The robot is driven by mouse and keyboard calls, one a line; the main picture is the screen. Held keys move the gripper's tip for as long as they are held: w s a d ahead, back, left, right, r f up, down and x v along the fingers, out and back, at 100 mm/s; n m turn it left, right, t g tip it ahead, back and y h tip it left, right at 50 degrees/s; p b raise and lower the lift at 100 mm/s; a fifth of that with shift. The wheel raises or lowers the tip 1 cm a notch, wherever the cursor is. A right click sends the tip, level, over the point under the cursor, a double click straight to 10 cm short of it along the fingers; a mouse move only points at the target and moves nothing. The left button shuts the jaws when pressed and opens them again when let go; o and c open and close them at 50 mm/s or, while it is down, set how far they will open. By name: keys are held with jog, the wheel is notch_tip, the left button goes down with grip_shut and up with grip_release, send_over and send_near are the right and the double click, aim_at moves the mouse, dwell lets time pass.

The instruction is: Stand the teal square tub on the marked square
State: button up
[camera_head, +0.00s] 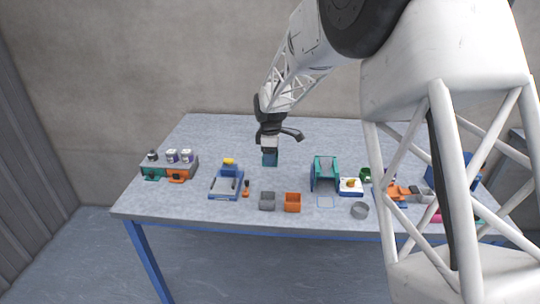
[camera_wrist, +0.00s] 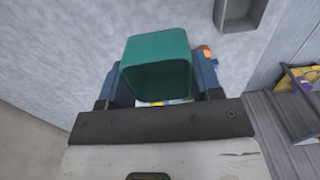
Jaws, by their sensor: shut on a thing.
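The teal square tub (camera_wrist: 155,60) is between the two blue fingers of my gripper (camera_wrist: 160,82) in the wrist view, which is shut on it. Its open mouth faces the camera and something pale and coloured shows just below its near edge. In the head view my gripper (camera_head: 269,151) is over the middle back of the table, with the tub (camera_head: 270,161) low at its fingers. I cannot tell whether the tub touches the table. The marked square (camera_head: 325,202) is a thin blue outline near the front edge, bare, to the right of and nearer than my gripper.
A grey square tub (camera_head: 267,201) and an orange one (camera_head: 292,202) stand left of the marked square. A teal stand (camera_head: 324,172) is behind it, a grey ring (camera_head: 360,210) to its right. The table's back middle is clear.

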jog(key=shift+d, duration=0.1)
jog(key=w+d+r+m, duration=0.3)
jog(key=d+m, duration=0.3)
jog(key=d, duration=0.2)
jog(key=w+d+r+m, duration=0.25)
jog(key=d+m, duration=0.35)
jog(key=d, duration=0.3)
jog(key=w+d+r+m, duration=0.2)
jog(key=d+r+m, duration=0.1)
jog(key=d+m, duration=0.4)
jog(key=n, duration=0.1)
send_over(325, 202)
notch_tip(325, 202, down, 11)
jog(key=shift+d, duration=0.1)
jog(key=shift+f, duration=0.15)
jog(key=shift+f, duration=3.1)
jog(key=shift+f, duration=0.5)
